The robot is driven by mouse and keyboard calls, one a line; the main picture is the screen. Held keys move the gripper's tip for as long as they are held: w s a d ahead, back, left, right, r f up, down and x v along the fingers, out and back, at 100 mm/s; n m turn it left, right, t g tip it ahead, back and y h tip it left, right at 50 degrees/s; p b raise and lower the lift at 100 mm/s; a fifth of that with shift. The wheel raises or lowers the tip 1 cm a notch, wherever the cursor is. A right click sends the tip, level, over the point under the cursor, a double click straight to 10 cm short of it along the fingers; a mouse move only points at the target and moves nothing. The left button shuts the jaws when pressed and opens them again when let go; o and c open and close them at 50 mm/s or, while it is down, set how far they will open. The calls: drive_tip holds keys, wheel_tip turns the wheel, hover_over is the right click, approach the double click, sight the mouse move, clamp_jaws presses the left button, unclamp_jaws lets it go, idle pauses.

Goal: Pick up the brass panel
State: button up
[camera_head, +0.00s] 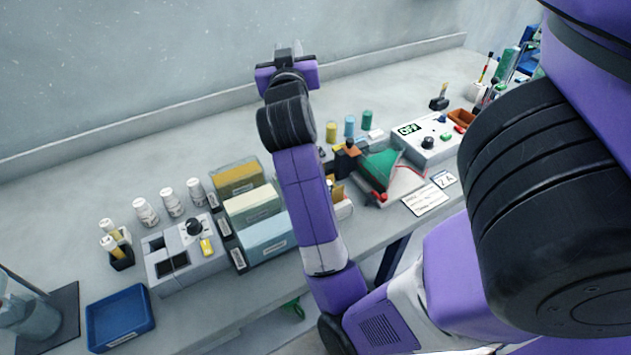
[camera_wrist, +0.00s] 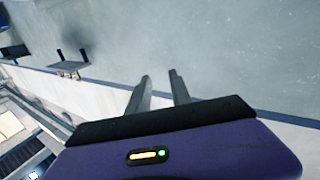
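My gripper (camera_head: 288,52) is raised above the back of the bench, near the wall. In the wrist view its two fingers (camera_wrist: 162,86) stand apart with nothing between them, pointing toward the pale wall. I cannot pick out a brass panel with certainty in either view. A small orange-brown piece (camera_head: 338,188) shows just right of my forearm, partly hidden and too small to identify. My gripper is well apart from it, up and to the left in the head view.
Boxes with yellow (camera_head: 238,178), cream and pale blue tops stand left of my arm. A grey device (camera_head: 186,255), white bottles (camera_head: 172,203) and a blue tray (camera_head: 120,317) are farther left. A control box marked OFF (camera_head: 428,140) stands right. The bench's back strip is mostly clear.

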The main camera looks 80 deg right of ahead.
drive_tip(key=s+d+f+m+g+y+p, duration=0.1)
drive_tip(key=s+f+m+g+y, duration=0.25)
drive_tip(key=s+m, duration=0.2)
drive_tip(key=s+d+f+m+g+y, duration=0.1)
drive_tip(key=s+f+m+g+y, duration=0.25)
drive_tip(key=s, duration=0.25)
drive_tip(key=w+a+f+m+y, duration=0.1)
drive_tip(key=a+f+y, duration=0.1)
drive_tip(key=a, duration=0.3)
drive_tip(key=w+a+f+m+t+y+p, duration=0.1)
drive_tip(key=a+f+m+y, duration=0.1)
drive_tip(key=a+y, duration=0.3)
drive_tip(key=w+a+f+m+t+y, duration=0.1)
drive_tip(key=a+f+m+y, duration=0.1)
drive_tip(key=a, duration=0.3)
drive_tip(key=shift+w+f+y, duration=0.2)
drive_tip(key=shift+w+y, duration=0.1)
drive_tip(key=shift+y, duration=0.6)
drive_tip(key=shift+a+f+t, duration=0.15)
drive_tip(key=shift+f+t, duration=0.15)
drive_tip(key=shift+f, duration=0.05)
drive_tip(key=shift+s+f, duration=0.1)
drive_tip(key=shift+f, duration=3.4)
clamp_jaws()
